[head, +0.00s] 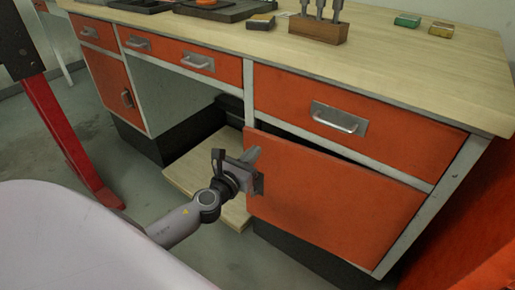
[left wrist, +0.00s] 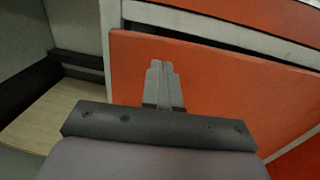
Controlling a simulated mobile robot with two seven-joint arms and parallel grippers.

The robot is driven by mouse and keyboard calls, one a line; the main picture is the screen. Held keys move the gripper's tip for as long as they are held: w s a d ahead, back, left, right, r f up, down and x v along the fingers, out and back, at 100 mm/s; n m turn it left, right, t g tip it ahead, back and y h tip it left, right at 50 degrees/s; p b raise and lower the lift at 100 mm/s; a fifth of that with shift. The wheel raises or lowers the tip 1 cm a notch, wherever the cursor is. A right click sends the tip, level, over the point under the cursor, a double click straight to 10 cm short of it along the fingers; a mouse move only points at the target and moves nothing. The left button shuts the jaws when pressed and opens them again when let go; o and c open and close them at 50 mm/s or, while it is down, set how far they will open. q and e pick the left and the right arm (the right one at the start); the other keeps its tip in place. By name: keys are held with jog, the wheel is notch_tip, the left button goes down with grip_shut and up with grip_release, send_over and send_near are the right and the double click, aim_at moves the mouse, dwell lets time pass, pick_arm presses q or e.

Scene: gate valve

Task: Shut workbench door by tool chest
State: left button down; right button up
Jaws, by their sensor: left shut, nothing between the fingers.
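The orange workbench door (head: 335,200) at the right, below a wide drawer, stands slightly ajar, with a dark gap along its top edge. It also fills much of the left wrist view (left wrist: 220,95). My left gripper (head: 254,155) is shut and empty at the door's free left edge, near its upper corner. In the left wrist view the closed fingertips (left wrist: 160,68) lie over the door's face; whether they touch it I cannot tell. My right gripper is not in view.
The workbench top (head: 400,65) carries a block with tools (head: 318,28) and small boxes. Left of the door is an open knee space with a low wooden board (head: 205,175). A red post (head: 65,135) stands at the left. An orange surface (head: 480,265) is at the lower right.

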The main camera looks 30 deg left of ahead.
pick_arm(q)
jog(key=shift+w, duration=1.35)
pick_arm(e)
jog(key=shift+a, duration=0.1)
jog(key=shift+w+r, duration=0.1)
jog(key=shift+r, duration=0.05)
pick_arm(q)
jog(key=shift+w, duration=0.1)
